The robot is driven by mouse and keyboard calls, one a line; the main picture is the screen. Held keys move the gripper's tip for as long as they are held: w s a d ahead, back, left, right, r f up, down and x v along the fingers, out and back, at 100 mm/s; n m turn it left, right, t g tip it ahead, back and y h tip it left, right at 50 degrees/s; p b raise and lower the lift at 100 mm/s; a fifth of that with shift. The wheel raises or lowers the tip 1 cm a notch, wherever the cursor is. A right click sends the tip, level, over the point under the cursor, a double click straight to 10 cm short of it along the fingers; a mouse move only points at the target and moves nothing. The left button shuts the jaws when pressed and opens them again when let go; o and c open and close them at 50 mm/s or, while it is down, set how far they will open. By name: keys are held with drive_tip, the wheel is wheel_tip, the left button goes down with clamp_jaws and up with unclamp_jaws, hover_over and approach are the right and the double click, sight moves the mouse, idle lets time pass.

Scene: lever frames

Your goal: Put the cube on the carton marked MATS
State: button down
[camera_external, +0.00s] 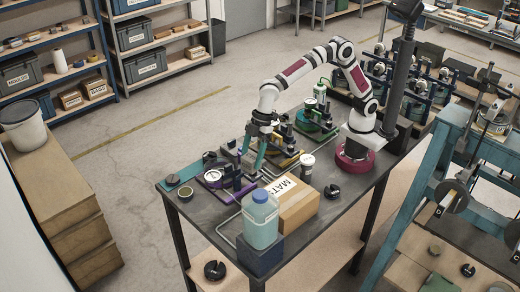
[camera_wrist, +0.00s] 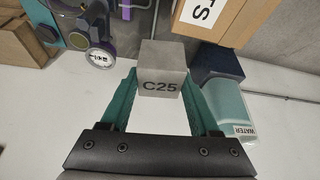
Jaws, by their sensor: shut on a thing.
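The grey cube marked C25 (camera_wrist: 162,69) is between the tips of my gripper's teal fingers in the wrist view. My gripper (camera_external: 254,157) is shut on it, and the cube (camera_external: 248,162) shows only small and partly covered in the external view. The brown carton marked MATS (camera_external: 298,212) stands on the dark table, to the right of and nearer the camera than my gripper. In the wrist view part of the carton (camera_wrist: 238,24) shows at the top right, with a cut-off white label. The cube is apart from the carton there.
A water bottle (camera_external: 261,218) on a dark blue block (camera_external: 259,258) stands beside the carton's left side. A white-lidded cup (camera_external: 307,167) stands behind the carton. A purple-rimmed dial (camera_external: 213,178) and dark fixtures lie left of my gripper. A black weight (camera_external: 332,191) sits right of the carton.

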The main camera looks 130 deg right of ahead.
drive_tip(key=s+r+m, duration=0.1)
drive_tip(key=s+r, duration=0.1)
drive_tip(key=s, duration=1.1)
hover_over(286, 194)
wheel_tip(286, 194, down, 7)
drive_tip(key=shift+f, duration=0.2)
wheel_tip(286, 194, down, 3)
drive_tip(key=shift+a+f, duration=0.15)
drive_tip(key=shift+f, duration=0.35)
drive_tip(key=shift+f, duration=0.15)
drive_tip(key=shift+c, duration=0.6)
unclamp_jaws()
